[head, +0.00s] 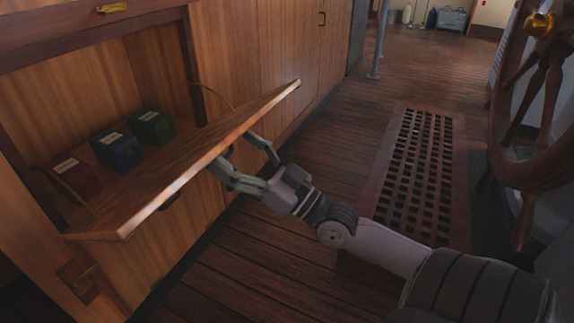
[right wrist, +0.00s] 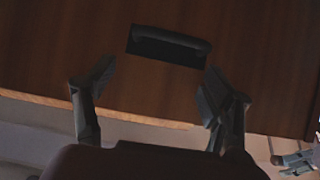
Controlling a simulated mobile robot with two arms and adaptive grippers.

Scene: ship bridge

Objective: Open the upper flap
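The upper flap (head: 205,160) is a wooden panel hinged to the cabinet. It is folded down and sticks out as a slightly tilted shelf. In the right wrist view its wooden face (right wrist: 60,60) fills most of the picture, with a dark handle (right wrist: 168,46) on it. My right gripper (head: 237,152) is at the flap's outer edge, partly below it. Its fingers (right wrist: 156,88) are spread and empty, near the handle but not around it; contact with the panel is unclear. My left gripper is not in the head view; a grey jointed part at the right wrist view's lower right may be it.
Inside the open compartment stand a red box (head: 76,177), a blue box (head: 117,150) and a green box (head: 152,127). A lower door with a brass latch (head: 86,281) is below. A floor grating (head: 425,165) and a ship's wheel (head: 545,150) are at right. Floor between is clear.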

